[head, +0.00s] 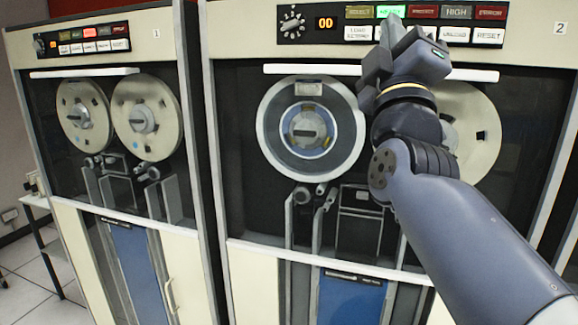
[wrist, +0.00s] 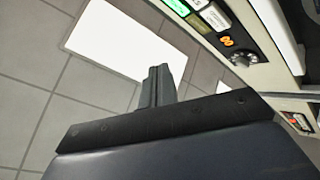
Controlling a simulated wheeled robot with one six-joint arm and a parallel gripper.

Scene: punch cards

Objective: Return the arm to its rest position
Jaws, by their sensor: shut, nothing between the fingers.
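My gripper (head: 391,28) is raised in front of the button panel of the tape cabinet numbered 2 in the head view. Its fingers point up and it holds nothing. In the wrist view the closed fingers (wrist: 157,84) stand up against the ceiling. My arm reaches in from the lower right of the head view and covers part of the right tape reel (head: 468,125) and some of the panel buttons. I cannot tell whether the fingers touch the panel.
Tape cabinet 2 (head: 250,284) stands close ahead, with a left reel (head: 272,148), an orange 00 display (head: 326,23) and a lit green button (head: 391,12). Tape cabinet 1 (head: 186,262) stands to its left. A small table (head: 38,203) and open floor (head: 25,290) are at far left.

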